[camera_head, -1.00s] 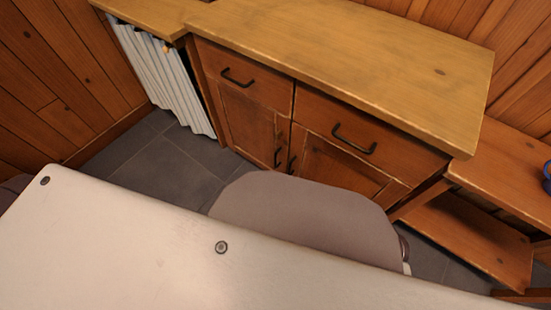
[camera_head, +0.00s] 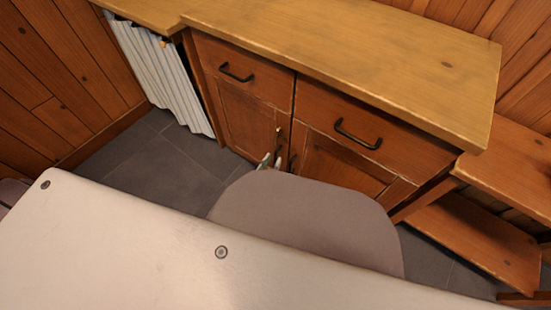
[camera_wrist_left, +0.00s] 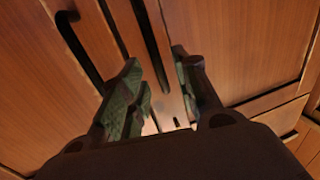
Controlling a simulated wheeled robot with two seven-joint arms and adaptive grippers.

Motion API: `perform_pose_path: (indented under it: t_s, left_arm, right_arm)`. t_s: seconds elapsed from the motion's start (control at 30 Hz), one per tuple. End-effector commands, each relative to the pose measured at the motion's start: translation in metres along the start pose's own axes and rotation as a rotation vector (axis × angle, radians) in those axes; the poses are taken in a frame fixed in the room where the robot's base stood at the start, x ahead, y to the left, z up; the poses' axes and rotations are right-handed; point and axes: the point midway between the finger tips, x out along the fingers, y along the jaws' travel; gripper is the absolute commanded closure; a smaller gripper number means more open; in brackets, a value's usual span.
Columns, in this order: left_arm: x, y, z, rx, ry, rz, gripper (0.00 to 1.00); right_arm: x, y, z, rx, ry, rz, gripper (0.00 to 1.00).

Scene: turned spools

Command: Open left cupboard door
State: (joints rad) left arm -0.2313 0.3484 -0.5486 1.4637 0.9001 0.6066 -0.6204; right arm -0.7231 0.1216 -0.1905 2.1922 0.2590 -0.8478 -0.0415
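The left cupboard door (camera_head: 244,120) is a framed wooden panel below the left drawer, and it looks shut. Its dark bar handle (camera_head: 278,157) is by the middle seam, close to the right door's handle (camera_head: 292,163). My left gripper (camera_head: 267,161) shows only as small tips at the left door's handle; my own grey arm part hides the rest. In the left wrist view, my left gripper (camera_wrist_left: 160,95) is open, green-padded fingers apart, with a dark bar handle (camera_wrist_left: 150,45) in line with the gap. Contact cannot be told. My right gripper is out of view.
Two drawers with black handles (camera_head: 237,73) sit above the doors, under a wooden worktop (camera_head: 345,58). A striped curtain (camera_head: 158,75) hangs to the left. A low wooden shelf (camera_head: 475,245) stands at right. Grey floor (camera_head: 150,160) is free at left.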

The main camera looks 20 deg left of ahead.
Motion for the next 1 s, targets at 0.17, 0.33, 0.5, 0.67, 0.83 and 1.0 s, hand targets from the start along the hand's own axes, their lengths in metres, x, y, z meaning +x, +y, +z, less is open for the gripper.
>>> perform_pose_path:
  t_s: [0.17, 0.33, 0.5, 0.67, 0.83, 1.0]
  left_arm:
    - [0.019, 0.0, 0.002, 0.0, 0.001, 0.0, 0.69]
    - [0.031, 0.0, 0.001, 0.0, 0.0, 0.001, 0.69]
    - [0.035, 0.0, 0.0, 0.001, -0.001, 0.001, 0.69]
    - [0.035, 0.0, 0.0, 0.001, -0.001, 0.0, 0.69]
    - [0.035, 0.0, 0.0, 0.001, -0.001, 0.0, 0.79]
    - [0.035, 0.0, 0.0, 0.001, -0.001, 0.0, 1.0]
  right_arm:
    - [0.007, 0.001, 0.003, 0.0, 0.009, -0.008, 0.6]
    - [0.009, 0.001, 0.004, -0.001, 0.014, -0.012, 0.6]
    - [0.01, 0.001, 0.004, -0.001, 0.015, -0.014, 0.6]
    - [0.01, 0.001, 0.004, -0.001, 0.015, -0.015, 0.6]
    - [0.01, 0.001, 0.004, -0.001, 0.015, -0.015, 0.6]
    - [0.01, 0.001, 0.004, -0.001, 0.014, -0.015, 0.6]
